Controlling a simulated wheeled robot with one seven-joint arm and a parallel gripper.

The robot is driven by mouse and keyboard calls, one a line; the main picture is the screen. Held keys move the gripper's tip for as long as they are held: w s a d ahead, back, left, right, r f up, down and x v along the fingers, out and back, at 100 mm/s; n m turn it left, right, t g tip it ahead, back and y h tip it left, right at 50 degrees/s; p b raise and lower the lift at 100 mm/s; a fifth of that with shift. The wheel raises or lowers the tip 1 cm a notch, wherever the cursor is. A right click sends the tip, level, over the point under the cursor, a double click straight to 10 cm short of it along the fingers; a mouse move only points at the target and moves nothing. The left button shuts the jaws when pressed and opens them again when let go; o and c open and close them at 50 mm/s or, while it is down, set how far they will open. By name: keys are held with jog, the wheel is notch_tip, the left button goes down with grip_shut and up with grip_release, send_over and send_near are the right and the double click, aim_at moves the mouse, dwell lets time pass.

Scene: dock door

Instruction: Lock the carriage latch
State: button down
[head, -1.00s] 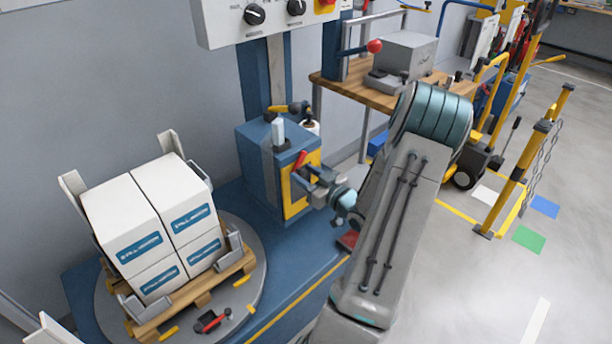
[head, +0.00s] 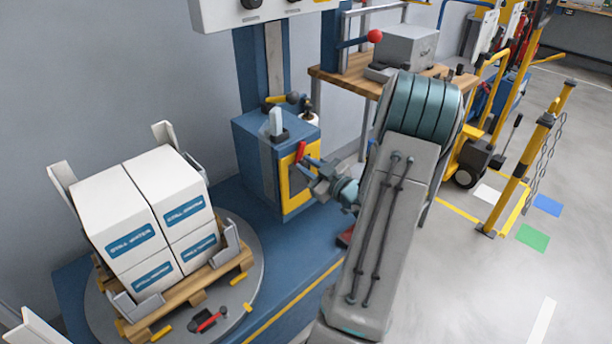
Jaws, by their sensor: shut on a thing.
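The blue carriage (head: 255,165) stands on the mast in the head view, with a yellow-framed dark plate (head: 290,190) on its right face. The red latch handle (head: 300,152) stands nearly upright at the top of that plate. My gripper (head: 308,168) reaches in from the right and is shut on the latch handle. The fingers are small, and they and the wrist partly cover the plate and the handle's lower part, so the exact grip is hard to make out.
White boxes (head: 150,205) sit on a wooden pallet on the round turntable (head: 245,285) at left. A wooden workbench (head: 335,82) with a grey machine stands behind my arm. A yellow post (head: 515,175) stands at right. Open floor lies at the lower right.

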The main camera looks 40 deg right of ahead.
jog(key=shift+d+f+n+b, duration=0.15)
jog(key=shift+d+n+b, duration=0.2)
jog(key=shift+n+b, duration=0.7)
jog(key=shift+d+f+n+b, duration=0.1)
jog(key=shift+d+n+b, duration=0.25)
jog(key=shift+n+b, duration=0.7)
jog(key=c, duration=1.3)
grip_release()
jog(key=shift+d, duration=0.1)
jog(key=shift+r, duration=0.1)
jog(key=s, duration=0.4)
jog(key=s+p, duration=0.1)
jog(key=s, duration=0.4)
jog(key=s+d, duration=0.1)
jog(key=s, duration=0.3)
jog(key=shift+s, duration=0.4)
jog(key=shift+w, duration=0.1)
